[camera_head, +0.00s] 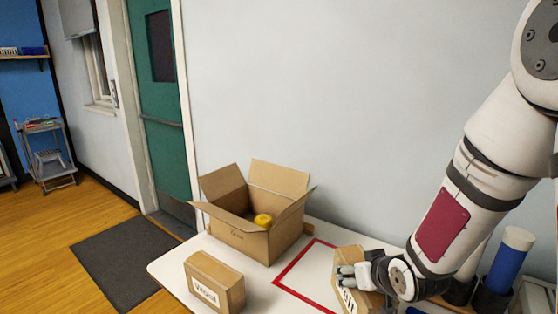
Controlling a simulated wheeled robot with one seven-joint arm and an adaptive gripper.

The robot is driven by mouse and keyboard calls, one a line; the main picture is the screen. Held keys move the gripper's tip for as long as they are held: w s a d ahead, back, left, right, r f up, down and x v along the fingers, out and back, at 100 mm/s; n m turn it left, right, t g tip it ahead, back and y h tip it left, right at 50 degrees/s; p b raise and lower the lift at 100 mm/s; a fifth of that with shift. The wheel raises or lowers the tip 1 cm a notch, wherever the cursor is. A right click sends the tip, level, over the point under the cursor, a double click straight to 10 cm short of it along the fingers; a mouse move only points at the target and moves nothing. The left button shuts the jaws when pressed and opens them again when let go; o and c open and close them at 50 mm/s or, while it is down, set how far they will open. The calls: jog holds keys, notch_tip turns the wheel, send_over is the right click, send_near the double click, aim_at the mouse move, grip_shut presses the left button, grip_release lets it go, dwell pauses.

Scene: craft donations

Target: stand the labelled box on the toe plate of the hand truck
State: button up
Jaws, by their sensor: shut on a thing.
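My gripper (350,275) is at the table's right part, shut on a brown cardboard box (345,256) with a white label. The label's lettering is only partly visible, and my gripper hides the box's right part. The box is at the right side of the red outline; I cannot tell whether it touches the table. A second labelled cardboard box (222,274) stands closed near the front left of the table, apart from my gripper. I cannot make out a hand truck or its toe plate in this view.
An open carton (242,240) with a yellow thing (263,220) inside stands at the table's back. The white table (172,268) has a red outline (290,266). Blue and white cylinders stand right of my gripper. A dark mat (125,262) lies before the green door; a cart (45,155) stands far left.

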jog(key=shift+s+d+r+m+h+p, duration=0.1)
jog(key=shift+s+r+m+h+p, duration=0.1)
jog(key=shift+r+m+h+p, duration=0.25)
jog(key=shift+s+d+r+m+h+p, duration=0.1)
jog(key=shift+s+r+m+h+p, duration=0.15)
jog(key=shift+r+m+p, duration=0.3)
jog(key=shift+f, duration=0.2)
